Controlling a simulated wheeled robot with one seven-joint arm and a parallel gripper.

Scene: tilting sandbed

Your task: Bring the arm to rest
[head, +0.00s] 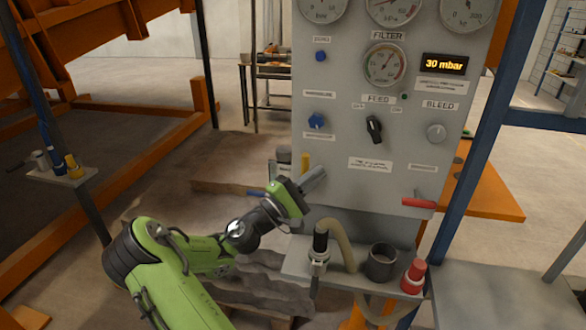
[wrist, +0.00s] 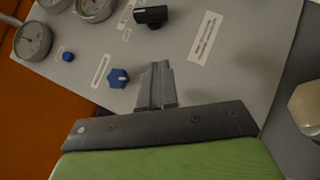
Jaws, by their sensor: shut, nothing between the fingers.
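My gripper (head: 314,180) is at the end of my green arm, in front of the lower left part of the grey control panel (head: 340,90). Its fingers are together and hold nothing. In the wrist view my gripper (wrist: 156,70) points at the panel face (wrist: 235,75), near a blue knob (wrist: 118,78). The same blue knob shows in the head view (head: 316,121), above and apart from the fingertips. I cannot tell whether the fingertips touch the panel.
A shelf below the panel carries a hose fitting (head: 320,245), a dark cup (head: 381,262) and a red-capped piece (head: 414,276). A red handle (head: 419,203) sticks out at the panel's lower right. A blue post (head: 480,130) stands at right.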

